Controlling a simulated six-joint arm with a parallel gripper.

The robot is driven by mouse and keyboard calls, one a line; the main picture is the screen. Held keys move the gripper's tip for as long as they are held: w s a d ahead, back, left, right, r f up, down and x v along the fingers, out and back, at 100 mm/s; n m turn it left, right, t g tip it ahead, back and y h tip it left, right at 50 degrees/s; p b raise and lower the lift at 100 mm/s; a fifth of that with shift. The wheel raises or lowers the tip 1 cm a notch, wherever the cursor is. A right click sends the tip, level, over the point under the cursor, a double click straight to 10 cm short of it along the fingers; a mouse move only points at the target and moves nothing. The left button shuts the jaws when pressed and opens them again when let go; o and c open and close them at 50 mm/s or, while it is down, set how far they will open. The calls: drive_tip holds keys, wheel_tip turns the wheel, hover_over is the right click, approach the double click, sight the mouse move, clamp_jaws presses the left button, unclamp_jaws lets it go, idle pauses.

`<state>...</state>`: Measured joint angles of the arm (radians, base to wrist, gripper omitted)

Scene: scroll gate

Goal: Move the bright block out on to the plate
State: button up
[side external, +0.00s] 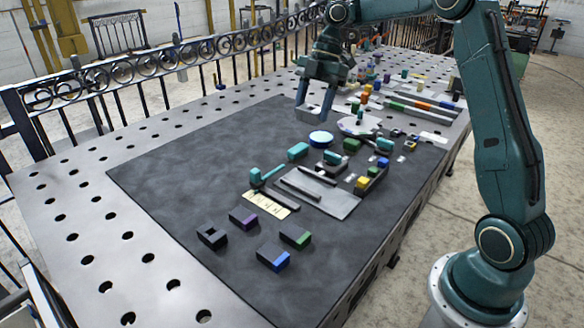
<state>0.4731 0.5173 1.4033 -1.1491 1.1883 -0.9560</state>
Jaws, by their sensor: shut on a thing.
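My gripper (314,112) is at the upper middle of the side view, pointing down, above and behind a round blue dish (320,138). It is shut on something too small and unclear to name. A bright yellow block (362,183) sits by the right edge of a flat grey plate (340,208), near a dark holder. Dark bars (300,188) lie on this plate. A pale round plate (358,126) with small items on it stands right of the blue dish. I cannot tell which block or plate the task means.
A teal handled piece (262,178) and a cream marked strip (270,204) lie left of the grey plate. Several dark blocks with coloured ends (273,258) stand at the front. Coloured pieces and long bars (425,104) crowd the back right. The dark mat's left side (190,165) is clear.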

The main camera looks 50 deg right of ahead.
idle(0.5)
drive_tip(key=shift+w+a+r, duration=0.1)
drive_tip(key=shift+a, duration=0.5)
drive_tip(key=s+a, duration=0.3)
drive_tip(key=a, duration=0.7)
drive_tip(key=s+a, duration=0.2)
drive_tip(key=a, duration=0.8)
drive_tip(key=s+a, duration=0.3)
drive_tip(key=a, duration=0.7)
drive_tip(key=shift+s+f, duration=0.2)
drive_tip(key=shift+s, duration=0.15)
drive_tip(key=shift+f, duration=0.1)
wheel_tip(320, 180, down, 16)
drive_tip(key=shift+r, duration=0.2)
drive_tip(key=shift+f, duration=2.1)
